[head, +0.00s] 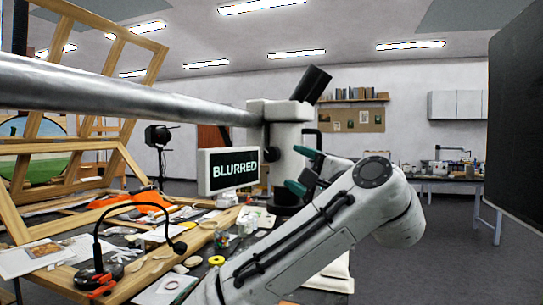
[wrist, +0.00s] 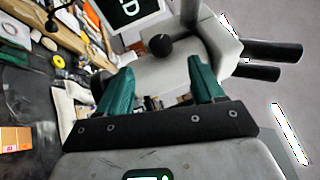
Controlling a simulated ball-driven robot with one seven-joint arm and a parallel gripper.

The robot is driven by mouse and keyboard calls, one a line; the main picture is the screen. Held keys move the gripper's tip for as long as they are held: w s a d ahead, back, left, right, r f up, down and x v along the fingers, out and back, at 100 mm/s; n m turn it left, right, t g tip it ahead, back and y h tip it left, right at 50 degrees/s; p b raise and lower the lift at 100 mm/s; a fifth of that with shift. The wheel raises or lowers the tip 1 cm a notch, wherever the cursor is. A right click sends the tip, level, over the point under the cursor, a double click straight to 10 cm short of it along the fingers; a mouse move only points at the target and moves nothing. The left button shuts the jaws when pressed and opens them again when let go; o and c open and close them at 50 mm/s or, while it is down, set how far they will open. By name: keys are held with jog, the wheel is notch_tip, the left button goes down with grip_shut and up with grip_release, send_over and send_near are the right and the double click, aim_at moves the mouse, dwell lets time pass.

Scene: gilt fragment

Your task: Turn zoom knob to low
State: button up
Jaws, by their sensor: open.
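A white microscope (head: 280,112) hangs on a thick metal boom over the workbench. Its screen (head: 232,170) reads "BLURRED"; the screen also shows tilted and cut off in the wrist view (wrist: 130,10). A round black knob (wrist: 160,46) sits on the white microscope body (wrist: 145,75) in the wrist view. I see no label, so I cannot tell whether it is the zoom knob. My gripper (wrist: 163,68) has teal fingers, open and empty, pointing at the body just below the knob. In the head view my gripper (head: 303,182) is close to the microscope's lower right side.
Wooden frames (head: 60,160) stand at left. A large dark panel (head: 517,120) stands at right. Open floor (head: 430,260) lies right of my arm.

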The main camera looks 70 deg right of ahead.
aim_at(272, 155)
jog(key=p+x, duration=0.4)
jog(key=x, duration=0.6)
jog(key=shift+f, duration=0.1)
jog(key=c, duration=1.1)
